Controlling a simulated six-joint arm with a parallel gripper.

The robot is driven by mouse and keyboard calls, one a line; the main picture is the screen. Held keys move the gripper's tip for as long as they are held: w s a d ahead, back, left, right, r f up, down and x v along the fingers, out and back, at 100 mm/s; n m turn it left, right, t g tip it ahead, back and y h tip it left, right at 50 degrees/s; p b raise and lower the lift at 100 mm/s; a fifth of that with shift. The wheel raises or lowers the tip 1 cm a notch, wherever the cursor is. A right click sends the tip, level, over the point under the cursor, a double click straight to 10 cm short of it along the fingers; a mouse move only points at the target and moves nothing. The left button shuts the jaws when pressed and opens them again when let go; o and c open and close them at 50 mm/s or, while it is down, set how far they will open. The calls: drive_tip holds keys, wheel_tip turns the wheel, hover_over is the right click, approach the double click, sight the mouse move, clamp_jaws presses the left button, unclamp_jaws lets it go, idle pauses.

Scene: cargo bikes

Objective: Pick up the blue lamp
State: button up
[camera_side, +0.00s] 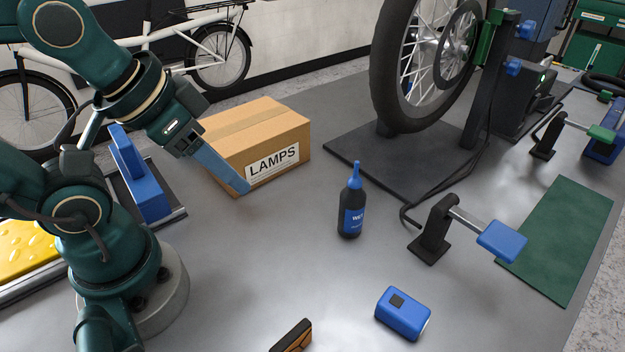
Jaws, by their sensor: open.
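The blue lamp (403,313) looks like a small rounded blue block with a dark square on top and a pale edge at its lower right. It lies on the grey table at the front, right of the middle. My gripper (240,188) is in front of the cardboard box marked LAMPS, up and to the left of the lamp and well apart from it. A blue finger shows, pointing down and to the right; the other finger is hard to make out. Nothing shows between the jaws, and they are open.
The LAMPS box (262,140) is closed and sits behind my gripper. A dark bottle (351,208) stands upright behind the lamp. A pedal on a stand (502,241) is to the right. An orange and black object (291,338) lies at the front edge. The table between gripper and lamp is mostly clear.

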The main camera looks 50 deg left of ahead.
drive_tip(key=o, duration=0.6)
drive_tip(key=shift+c, duration=0.2)
